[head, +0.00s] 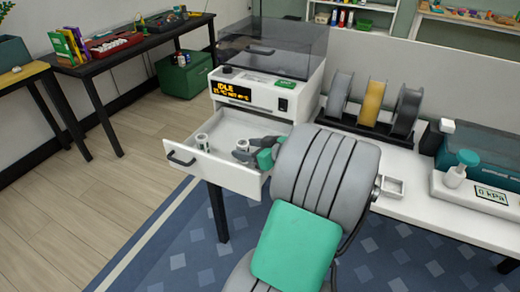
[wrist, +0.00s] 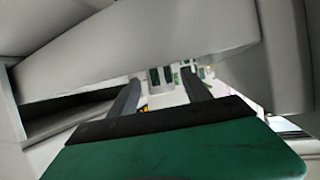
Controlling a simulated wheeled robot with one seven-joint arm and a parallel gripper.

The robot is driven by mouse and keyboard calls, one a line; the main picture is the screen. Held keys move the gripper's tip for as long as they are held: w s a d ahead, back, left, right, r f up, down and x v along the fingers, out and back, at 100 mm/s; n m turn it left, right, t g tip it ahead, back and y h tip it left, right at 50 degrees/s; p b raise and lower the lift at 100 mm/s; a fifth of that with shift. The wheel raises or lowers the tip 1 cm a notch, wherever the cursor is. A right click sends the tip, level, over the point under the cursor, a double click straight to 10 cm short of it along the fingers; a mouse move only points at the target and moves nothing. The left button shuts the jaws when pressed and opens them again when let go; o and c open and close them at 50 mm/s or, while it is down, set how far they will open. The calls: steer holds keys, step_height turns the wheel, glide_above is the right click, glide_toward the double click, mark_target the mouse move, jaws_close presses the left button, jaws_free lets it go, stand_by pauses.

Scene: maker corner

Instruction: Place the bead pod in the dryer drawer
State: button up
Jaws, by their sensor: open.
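The dryer drawer (head: 222,173) is pulled out from the front of the white dryer (head: 262,98), whose display reads IDLE. A small white cylinder with a grey top (head: 202,142) stands upright in the drawer's left part. A second small pale piece (head: 242,146) shows at my fingertips in the drawer's right part. I cannot tell which of these is the bead pod. My gripper (head: 245,148) is open, with its dark fingers over or inside the drawer, around or beside the second piece. In the wrist view my gripper (wrist: 160,92) has its fingers apart; what lies between them is unclear.
My arm hides the table just right of the drawer. Filament spools (head: 373,102) stand on a black rack behind it. Floor left of the drawer is clear.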

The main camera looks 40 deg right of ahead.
steer(key=v, duration=1)
stand_by(0.8)
